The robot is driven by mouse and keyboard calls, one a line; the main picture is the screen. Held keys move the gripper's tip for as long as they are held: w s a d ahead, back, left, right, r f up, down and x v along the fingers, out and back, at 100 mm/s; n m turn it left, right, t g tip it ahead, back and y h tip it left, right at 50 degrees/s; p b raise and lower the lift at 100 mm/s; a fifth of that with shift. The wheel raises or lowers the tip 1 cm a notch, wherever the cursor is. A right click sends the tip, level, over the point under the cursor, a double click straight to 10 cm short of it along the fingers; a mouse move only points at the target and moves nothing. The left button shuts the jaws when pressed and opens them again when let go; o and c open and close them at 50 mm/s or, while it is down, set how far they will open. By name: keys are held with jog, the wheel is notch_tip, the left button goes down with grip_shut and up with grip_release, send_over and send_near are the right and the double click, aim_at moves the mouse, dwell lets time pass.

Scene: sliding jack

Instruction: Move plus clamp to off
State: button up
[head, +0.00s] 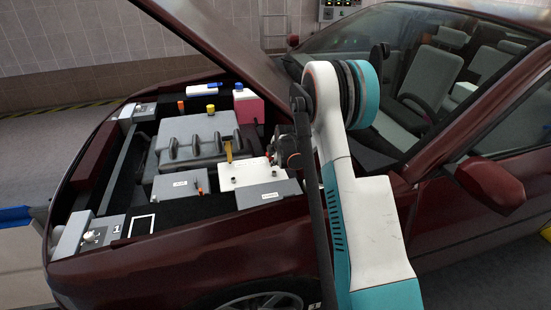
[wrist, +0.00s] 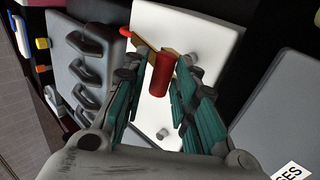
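In the wrist view, a red cylindrical handle (wrist: 160,74) stands up from a brass-coloured clamp piece (wrist: 144,46) over the white battery (wrist: 205,32). I take the red handle to be the plus clamp's. My gripper (wrist: 162,62) has its teal-sided fingers on either side of the handle, with visible gaps, so it looks open. A small red tip (wrist: 125,31) shows at the clamp's far end. In the head view, my gripper (head: 284,150) is dark and low at the right of the battery (head: 240,176).
A grey engine cover (head: 190,135) lies behind the battery, with a yellow-brown upright piece (head: 228,148) near their edge. A grey fuse box (head: 270,194) and another grey box (head: 178,187) stand in front. A pink container (head: 248,106) is behind. The raised hood (head: 215,35) is overhead.

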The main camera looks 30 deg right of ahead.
jog(key=s+a+r, duration=0.1)
jog(key=s, duration=0.3)
jog(key=s+a+r, duration=0.1)
jog(key=s, duration=0.4)
jog(key=s+a+r, duration=0.2)
jog(key=s, duration=0.3)
jog(key=shift+s+a, duration=0.1)
jog(key=shift+s, duration=0.15)
